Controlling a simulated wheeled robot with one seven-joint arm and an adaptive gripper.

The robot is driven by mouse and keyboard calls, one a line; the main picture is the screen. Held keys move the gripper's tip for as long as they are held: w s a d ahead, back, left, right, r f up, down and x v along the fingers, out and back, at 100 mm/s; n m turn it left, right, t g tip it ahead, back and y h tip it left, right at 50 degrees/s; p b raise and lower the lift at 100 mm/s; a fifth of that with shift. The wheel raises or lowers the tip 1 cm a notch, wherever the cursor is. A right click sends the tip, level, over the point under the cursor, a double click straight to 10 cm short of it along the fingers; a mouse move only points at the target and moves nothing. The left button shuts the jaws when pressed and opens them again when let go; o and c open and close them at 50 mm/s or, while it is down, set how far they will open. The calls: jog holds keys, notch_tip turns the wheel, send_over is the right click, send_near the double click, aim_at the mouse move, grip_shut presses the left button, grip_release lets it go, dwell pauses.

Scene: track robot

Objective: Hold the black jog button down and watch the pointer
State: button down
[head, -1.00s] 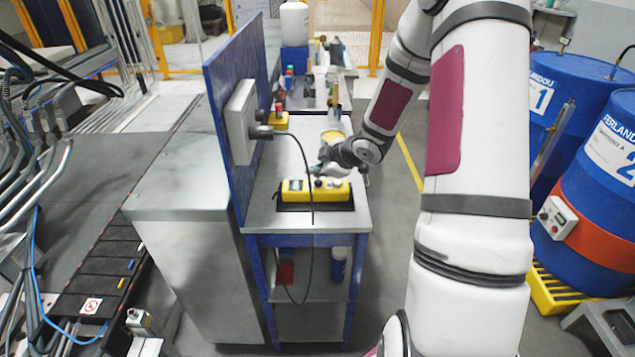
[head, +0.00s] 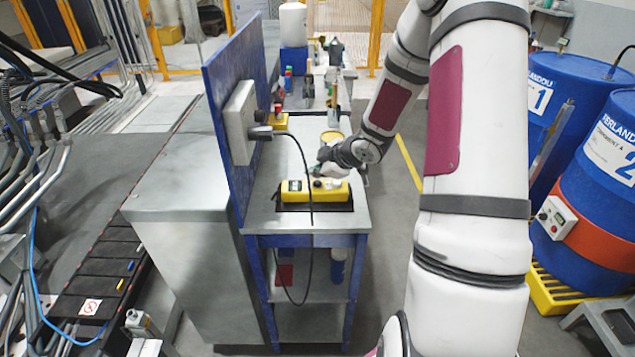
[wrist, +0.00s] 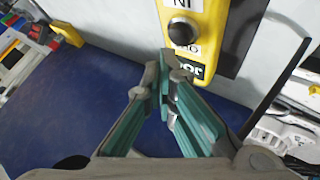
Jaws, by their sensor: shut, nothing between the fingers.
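The yellow control box (head: 300,196) lies on a black mat (head: 330,207) on the metal bench top. In the wrist view the box (wrist: 211,25) carries a round black button (wrist: 182,33) and a black JOG label (wrist: 188,68) near its end. My gripper (wrist: 165,62) is shut and empty, its fingertips at the box's edge beside the JOG label and below the black button in the picture. I cannot tell whether they touch the box. In the head view my gripper (head: 322,170) is over the far side of the box. I cannot make out a pointer.
A black cable hangs from a grey wall box (head: 240,122) on the blue panel (head: 228,90) and passes in front of the control box. Blue drums (head: 600,190) stand right.

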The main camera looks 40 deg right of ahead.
aim_at(316, 184)
jog(key=shift+f, duration=0.15)
jog(key=shift+f, duration=0.25)
jog(key=shift+f+b, duration=0.45)
jog(key=shift+f, duration=0.05)
dwell(1.8)
jog(key=shift+r, duration=0.15)
dwell(3.3)
jog(key=shift+r+p, duration=0.8)
jog(key=shift+p, duration=0.2)
notch_tip(316, 184, up, 4)
jog(key=p, duration=0.3)
jog(key=shift+s+f, duration=0.1)
jog(key=shift+f, duration=0.15)
jog(key=shift+r+p, duration=0.75)
jog(key=shift+p, duration=0.15)
